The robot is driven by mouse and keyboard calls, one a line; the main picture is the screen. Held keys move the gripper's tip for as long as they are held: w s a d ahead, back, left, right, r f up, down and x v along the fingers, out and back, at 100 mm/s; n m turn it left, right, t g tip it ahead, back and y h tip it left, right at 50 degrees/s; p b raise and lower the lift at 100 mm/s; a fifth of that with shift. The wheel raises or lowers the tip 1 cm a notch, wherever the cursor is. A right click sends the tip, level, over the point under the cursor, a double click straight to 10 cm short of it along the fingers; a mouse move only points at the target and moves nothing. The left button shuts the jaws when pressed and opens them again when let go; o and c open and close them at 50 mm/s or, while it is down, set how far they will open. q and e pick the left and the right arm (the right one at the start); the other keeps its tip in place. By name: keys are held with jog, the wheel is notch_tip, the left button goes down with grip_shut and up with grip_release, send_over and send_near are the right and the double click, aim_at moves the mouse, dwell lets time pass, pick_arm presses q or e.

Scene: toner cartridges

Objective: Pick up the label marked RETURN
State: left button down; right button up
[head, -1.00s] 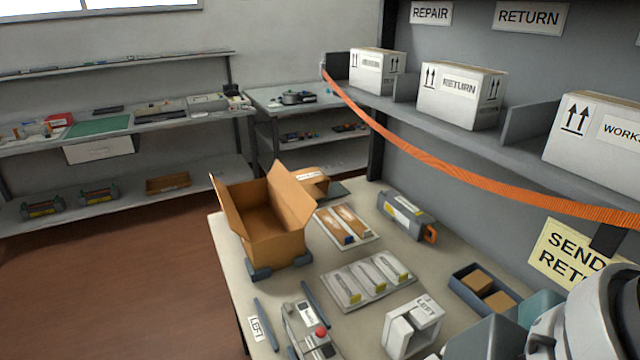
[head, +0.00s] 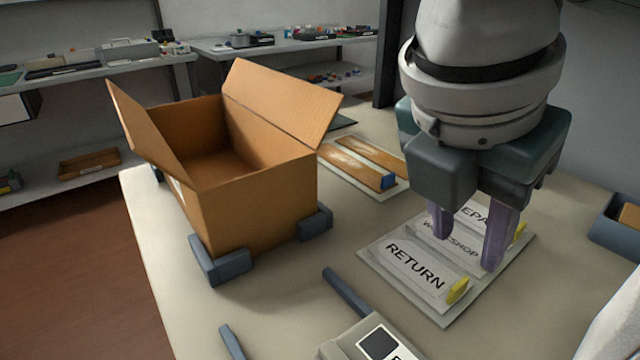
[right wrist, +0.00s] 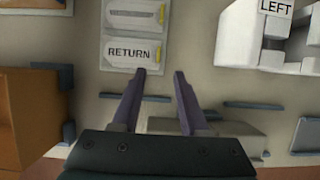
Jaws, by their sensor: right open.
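The RETURN label (head: 408,277) is a pale plate with black lettering and a yellow tab (head: 458,291) at its right end. It lies in the nearest place of a light holder (head: 442,319) on the table; it also shows in the right wrist view (right wrist: 128,53). The WORKSHOP label (head: 440,243) and a partly hidden REPAIR label (head: 476,213) lie behind it. My right gripper (head: 468,250) points down with its purple fingers apart and empty, over the holder's back right part. In the right wrist view its fingertips (right wrist: 160,73) appear just below and right of the RETURN label.
An open cardboard box (head: 262,205) stands left of the holder between dark corner blocks (head: 219,262). A tray with brown strips (head: 362,166) lies behind. Dark rails (head: 347,291) and a device (head: 370,343) are in front. A white LEFT-marked block (right wrist: 262,42) stands to the right.

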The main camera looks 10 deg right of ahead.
aim_at(460, 284)
jog(key=x, duration=0.1)
jog(key=b+x, duration=0.2)
jog(key=x, duration=0.1)
jog(key=shift+s, duration=0.35)
jog(key=x, duration=0.2)
jog(key=b+x, duration=0.2)
jog(key=x, duration=0.1)
jog(key=shift+w+d+f, duration=0.1)
jog(key=shift+w+f, duration=0.2)
jog(key=shift+w, duration=0.1)
grip_shut()
